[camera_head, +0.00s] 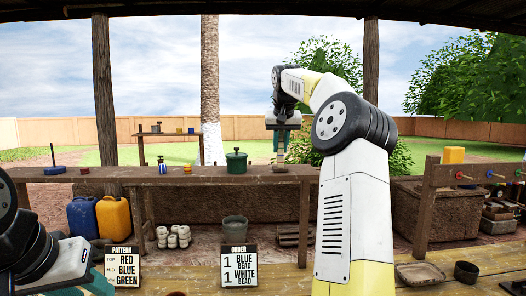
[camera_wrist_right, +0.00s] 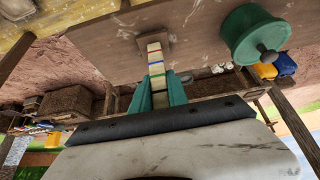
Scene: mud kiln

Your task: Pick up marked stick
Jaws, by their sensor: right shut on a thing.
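The marked stick (camera_wrist_right: 156,62) is pale with thin coloured bands. In the right wrist view it rises from a small brown base (camera_wrist_right: 140,40) on the table. My right gripper (camera_wrist_right: 160,93) is shut on the stick, with a teal finger on each side. In the head view the right gripper (camera_head: 281,138) points down over the long table, and the stick (camera_head: 280,156) shows below it, small. My left gripper (camera_head: 100,284) is at the lower left, mostly cut off by the frame, and its opening is hidden.
A green lidded pot (camera_head: 236,162) stands left of the stick on the long table (camera_head: 200,174). A striped jar (camera_head: 162,165) and a blue object (camera_head: 54,169) stand farther left. Two signs (camera_head: 239,266) (camera_head: 122,267) stand on the near wooden surface. A rack with pegs (camera_head: 470,176) is at right.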

